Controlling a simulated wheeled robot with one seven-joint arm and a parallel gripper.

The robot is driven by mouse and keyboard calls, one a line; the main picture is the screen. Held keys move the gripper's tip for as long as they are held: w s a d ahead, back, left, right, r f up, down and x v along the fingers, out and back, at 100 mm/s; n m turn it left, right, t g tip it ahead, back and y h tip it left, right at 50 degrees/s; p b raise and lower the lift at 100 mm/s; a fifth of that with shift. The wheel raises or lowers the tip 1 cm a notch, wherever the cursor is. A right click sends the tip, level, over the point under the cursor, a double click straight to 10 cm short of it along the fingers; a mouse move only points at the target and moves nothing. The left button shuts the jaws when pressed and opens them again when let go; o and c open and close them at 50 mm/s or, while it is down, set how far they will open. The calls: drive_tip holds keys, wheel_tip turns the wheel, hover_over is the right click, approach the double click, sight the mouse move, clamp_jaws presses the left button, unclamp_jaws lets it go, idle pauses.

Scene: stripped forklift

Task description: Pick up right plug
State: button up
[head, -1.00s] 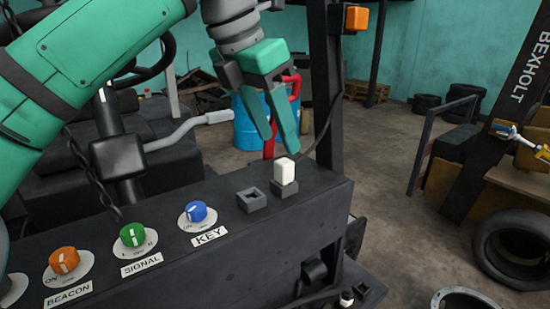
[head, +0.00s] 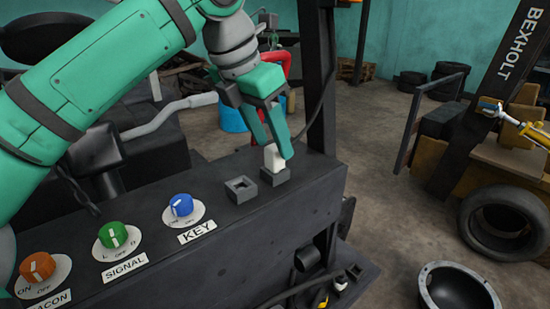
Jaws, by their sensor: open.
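A white plug (head: 272,159) stands upright in the right dark socket (head: 274,176) on the black control panel. My green gripper (head: 277,150) is right over it, pointing down. Its two fingers are apart, one at the plug's left and one across its right edge, partly hiding it. I cannot tell whether either finger touches the plug. The left socket (head: 240,190) beside it is empty.
The panel (head: 215,245) carries a blue KEY knob (head: 182,204), a green SIGNAL knob (head: 113,235) and an orange BEACON knob (head: 38,267). A black post (head: 319,80) rises close to the right of my gripper. A grey lever (head: 170,112) lies behind the panel.

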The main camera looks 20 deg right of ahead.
sight(274, 147)
drive_tip(key=x, duration=0.3)
drive_tip(key=shift+f, duration=0.25)
clamp_jaws()
